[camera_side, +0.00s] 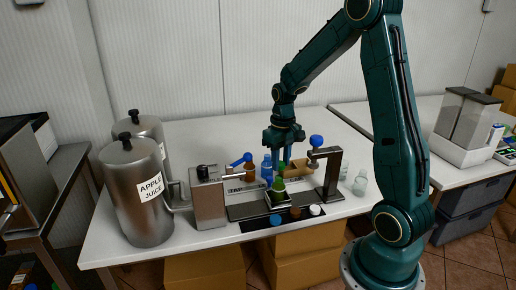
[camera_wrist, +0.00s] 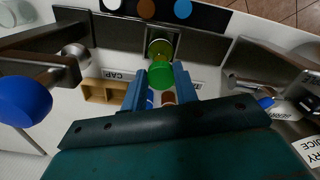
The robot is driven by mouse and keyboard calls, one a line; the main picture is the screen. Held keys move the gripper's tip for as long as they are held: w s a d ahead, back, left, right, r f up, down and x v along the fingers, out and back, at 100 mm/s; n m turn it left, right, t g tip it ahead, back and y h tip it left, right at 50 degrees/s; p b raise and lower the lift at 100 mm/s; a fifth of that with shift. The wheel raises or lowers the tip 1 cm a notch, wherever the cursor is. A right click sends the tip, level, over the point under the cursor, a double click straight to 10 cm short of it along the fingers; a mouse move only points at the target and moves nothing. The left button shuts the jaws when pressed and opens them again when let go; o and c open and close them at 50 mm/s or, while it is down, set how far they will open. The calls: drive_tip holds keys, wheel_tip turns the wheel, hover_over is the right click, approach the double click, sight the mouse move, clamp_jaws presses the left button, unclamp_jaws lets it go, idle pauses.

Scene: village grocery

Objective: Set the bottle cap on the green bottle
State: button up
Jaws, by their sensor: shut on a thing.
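My gripper (camera_side: 283,162) points down over the workstation and is shut on a green bottle cap (camera_wrist: 162,76), which sits between its blue fingertips in the wrist view. The green bottle (camera_side: 278,186) stands upright on the station just below the gripper in the side view. In the wrist view the green bottle (camera_wrist: 160,48) shows just beyond the cap, its open top visible. The cap looks apart from the bottle and a little to one side, but the exact gap is hard to tell.
A wooden holder (camera_wrist: 105,92) stands near a CAP label. An apple juice urn (camera_side: 137,195) stands left.

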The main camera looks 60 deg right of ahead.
drive_tip(key=shift+f, duration=1.45)
drive_tip(key=shift+f, duration=0.75)
idle(1.4)
drive_tip(key=o, duration=1)
drive_tip(key=shift+o, duration=0.5)
drive_tip(key=o, duration=0.3)
drive_tip(key=shift+r, duration=0.15)
drive_tip(key=shift+r, duration=3.35)
